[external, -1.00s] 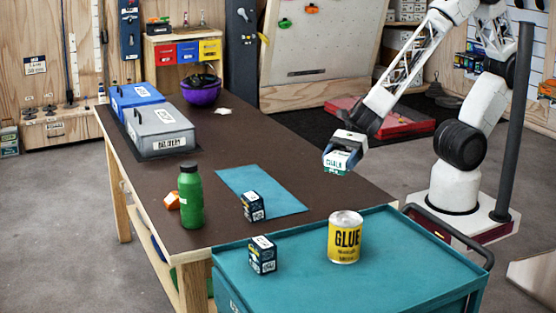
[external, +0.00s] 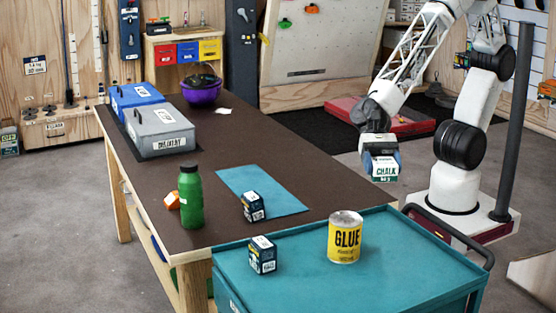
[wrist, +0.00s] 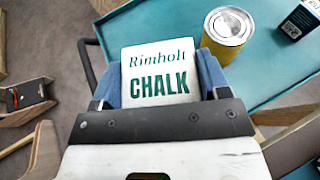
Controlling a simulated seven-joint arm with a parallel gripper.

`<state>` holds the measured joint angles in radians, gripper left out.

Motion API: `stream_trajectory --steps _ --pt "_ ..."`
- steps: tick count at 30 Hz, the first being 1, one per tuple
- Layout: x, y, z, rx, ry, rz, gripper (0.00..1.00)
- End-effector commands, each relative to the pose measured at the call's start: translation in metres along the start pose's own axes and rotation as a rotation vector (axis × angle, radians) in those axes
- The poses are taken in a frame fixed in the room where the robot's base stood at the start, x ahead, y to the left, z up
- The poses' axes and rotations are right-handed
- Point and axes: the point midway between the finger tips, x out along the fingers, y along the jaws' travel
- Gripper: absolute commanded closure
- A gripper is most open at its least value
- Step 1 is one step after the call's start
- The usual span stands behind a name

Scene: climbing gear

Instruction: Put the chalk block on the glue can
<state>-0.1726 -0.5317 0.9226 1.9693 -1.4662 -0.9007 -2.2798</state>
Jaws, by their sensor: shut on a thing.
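The chalk block (external: 385,169) is white and green with "CHALK" on it. My gripper (external: 380,158) is shut on it and holds it in the air, to the right of and behind the glue can in the external view. In the wrist view the chalk block (wrist: 160,75) sits between the blue fingers of my gripper (wrist: 160,85). The glue can (external: 345,238) is yellow with a pale lid and stands upright on the teal cart top (external: 390,270). In the wrist view the glue can (wrist: 228,32) is just beyond the block, to the right. Its lid looks bare.
A small dark box (external: 262,255) stands on the cart, left of the can. Another dark box (external: 253,206) is on a blue mat (external: 285,196) on the brown table. A green bottle (external: 190,197) stands near the table's edge. The cart's dark handle (external: 455,230) curves along its right side.

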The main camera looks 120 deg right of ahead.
Motion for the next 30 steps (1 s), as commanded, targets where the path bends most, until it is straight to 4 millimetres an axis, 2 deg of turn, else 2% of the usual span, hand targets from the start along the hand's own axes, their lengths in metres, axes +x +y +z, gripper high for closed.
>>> stream_trajectory --steps 16,30 --pt "0.005 -0.005 0.002 -0.001 -0.001 0.001 0.55" --pt "0.044 -0.044 0.012 0.0 0.0 0.003 0.55"
